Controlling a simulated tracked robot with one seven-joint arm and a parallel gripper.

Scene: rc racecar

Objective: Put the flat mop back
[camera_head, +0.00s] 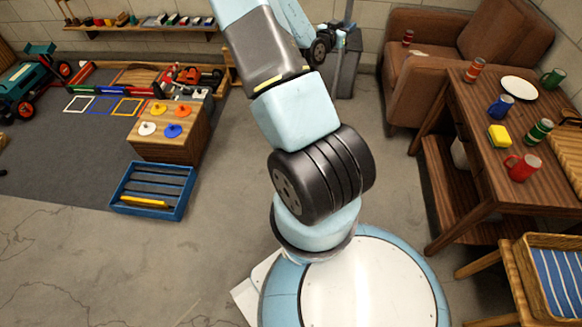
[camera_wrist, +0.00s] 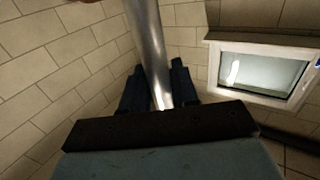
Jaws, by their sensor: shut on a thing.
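In the wrist view, my gripper (camera_wrist: 158,92) is shut on a smooth silver pole (camera_wrist: 147,45), which looks like the handle of the flat mop. The pole runs up between the two dark fingers and out at the top edge. The mop's flat head does not show in either view. In the head view, part of my arm passes out at the top edge, and I cannot make out the pole there.
A white-framed pane (camera_wrist: 265,72) is on the tiled wall, right of my gripper. A brown armchair (camera_head: 435,62) and wooden table (camera_head: 468,125) with mugs stand right. A blue crate (camera_head: 152,190) and wooden box (camera_head: 172,135) stand left. The middle floor is clear.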

